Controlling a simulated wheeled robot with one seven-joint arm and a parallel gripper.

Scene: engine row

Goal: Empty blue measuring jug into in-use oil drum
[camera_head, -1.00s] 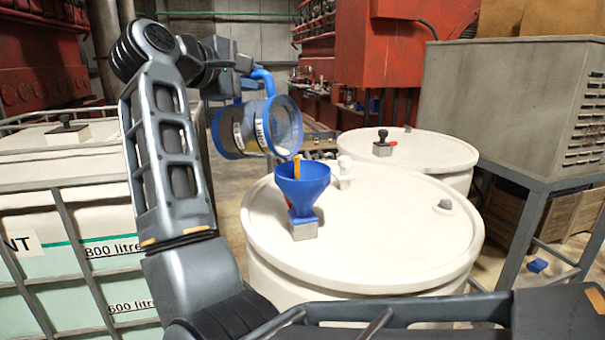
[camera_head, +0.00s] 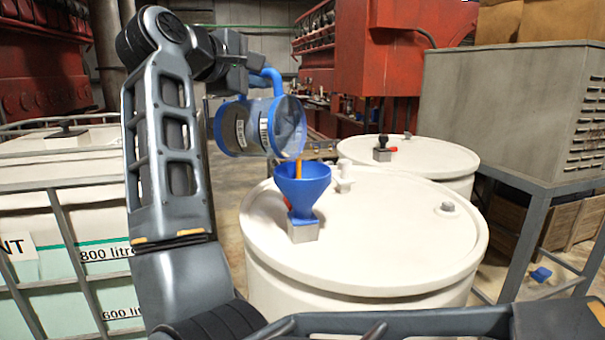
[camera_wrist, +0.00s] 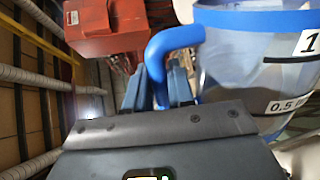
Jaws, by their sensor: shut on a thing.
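The blue-rimmed clear measuring jug (camera_head: 258,128) is tipped far over to the right, its mouth above a blue funnel (camera_head: 302,181). An orange-brown stream (camera_head: 299,168) falls from its lip into the funnel. The funnel stands on a small grey block fitting on the nearer white drum (camera_head: 400,225). My gripper (camera_wrist: 158,88) is shut on the jug's blue handle, as the wrist view shows, with the jug (camera_wrist: 255,62) to the right of the fingers. In the head view my gripper is partly hidden behind my arm and the jug.
A second white drum (camera_head: 425,158) with a black-knobbed fitting stands behind. A caged white tank (camera_head: 70,235) is at left. A grey cabinet on a metal stand (camera_head: 500,95) is at right. Red engines (camera_head: 375,60) line the back.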

